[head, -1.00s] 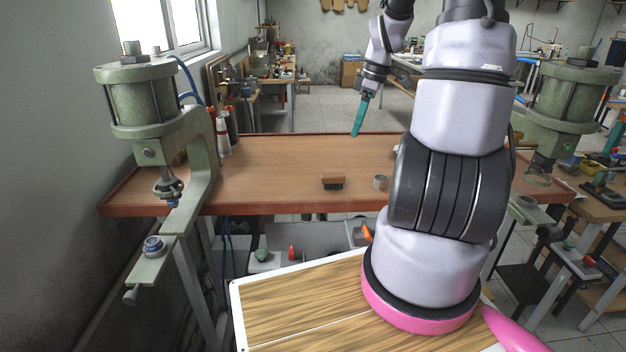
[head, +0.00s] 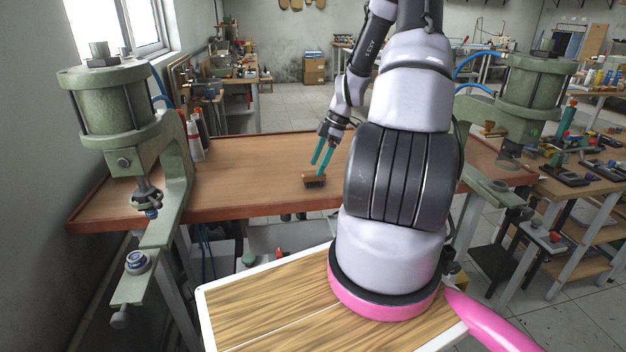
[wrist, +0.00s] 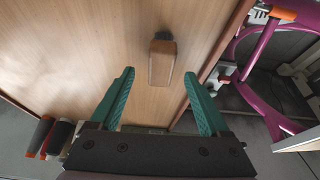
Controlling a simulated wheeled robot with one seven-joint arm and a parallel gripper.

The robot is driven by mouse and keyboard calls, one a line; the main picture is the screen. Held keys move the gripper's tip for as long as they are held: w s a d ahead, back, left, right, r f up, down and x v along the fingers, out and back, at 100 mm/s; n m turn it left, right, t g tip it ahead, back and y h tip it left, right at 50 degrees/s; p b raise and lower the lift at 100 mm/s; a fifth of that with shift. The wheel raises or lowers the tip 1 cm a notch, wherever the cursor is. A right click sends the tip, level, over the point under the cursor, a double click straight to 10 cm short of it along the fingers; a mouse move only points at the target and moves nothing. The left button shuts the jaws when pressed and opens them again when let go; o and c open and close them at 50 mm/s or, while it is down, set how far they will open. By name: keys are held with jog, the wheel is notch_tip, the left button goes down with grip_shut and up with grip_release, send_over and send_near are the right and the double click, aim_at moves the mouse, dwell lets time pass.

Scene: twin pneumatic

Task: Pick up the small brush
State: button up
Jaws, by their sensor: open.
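The small brush (head: 314,179) has a brown wooden back and dark bristles. It lies on the wooden table near its front edge in the head view. In the wrist view the brush (wrist: 161,62) lies ahead of the fingertips, roughly between their lines. My gripper (head: 322,160) has two teal fingers pointing down just above and behind the brush. In the wrist view my gripper (wrist: 159,92) is open, with nothing between its fingers. From the head view I cannot tell whether a finger touches the brush.
The wooden table (head: 240,160) is mostly bare around the brush. A green press (head: 125,130) stands at its left end, and another (head: 530,95) at its right.

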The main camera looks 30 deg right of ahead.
aim_at(313, 172)
jog(key=shift+x, duration=2)
jog(key=shift+a, duration=0.15)
grip_shut()
jog(key=shift+r, duration=0.1)
notch_tip(313, 172, up, 10)
